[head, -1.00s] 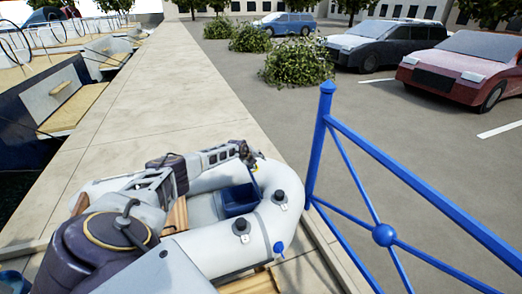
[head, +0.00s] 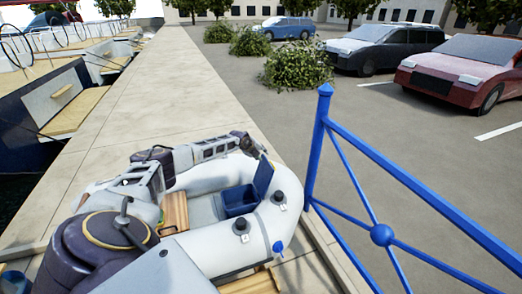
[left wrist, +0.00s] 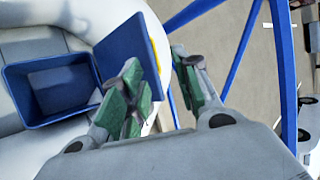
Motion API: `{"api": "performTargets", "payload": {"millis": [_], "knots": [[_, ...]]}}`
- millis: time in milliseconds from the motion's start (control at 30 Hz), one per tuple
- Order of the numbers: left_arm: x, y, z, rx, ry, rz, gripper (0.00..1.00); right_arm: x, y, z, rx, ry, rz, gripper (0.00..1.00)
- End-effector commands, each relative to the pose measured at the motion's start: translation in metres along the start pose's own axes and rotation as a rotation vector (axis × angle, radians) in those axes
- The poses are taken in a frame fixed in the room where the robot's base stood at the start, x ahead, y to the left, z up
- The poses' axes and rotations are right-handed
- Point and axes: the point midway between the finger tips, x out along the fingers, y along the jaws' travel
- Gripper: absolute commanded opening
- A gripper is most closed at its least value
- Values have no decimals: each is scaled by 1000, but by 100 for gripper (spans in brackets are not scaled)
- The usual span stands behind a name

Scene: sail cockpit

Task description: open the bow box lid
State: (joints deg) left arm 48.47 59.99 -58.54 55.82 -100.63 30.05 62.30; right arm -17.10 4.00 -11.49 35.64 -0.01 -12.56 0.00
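The bow box (head: 238,209) is a small blue open-topped box in the bow of the grey inflatable boat. Its blue lid (head: 264,178) stands raised on the box's right side. In the left wrist view the box (left wrist: 40,92) shows its inside, and the lid (left wrist: 126,52) is tilted up beside it. My left gripper (left wrist: 155,62) is open, with a gap between its green-padded fingers. Its left finger overlaps the lid's lower right edge; I cannot tell whether they touch. In the head view my left gripper (head: 264,156) is small, at the lid's top. My right gripper is not in view.
The inflatable boat (head: 196,254) has a rounded grey tube with black fittings around the box. A blue railing (head: 318,150) stands close on the right. A paved quay (head: 140,100) lies beyond, clear. Parked cars and bushes are farther off.

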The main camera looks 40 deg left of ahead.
Motion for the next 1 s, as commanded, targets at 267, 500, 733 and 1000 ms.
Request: {"api": "performTargets", "payload": {"millis": [267,500,733,1000], "knots": [[-10,-6,-1,1,-1,1,32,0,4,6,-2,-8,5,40],[-18,-11,-2,0,0,1,32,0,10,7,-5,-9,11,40],[-26,-17,-2,0,0,0,32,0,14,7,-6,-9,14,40],[-34,-21,-3,0,-1,2,32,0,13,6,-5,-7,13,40]]}}
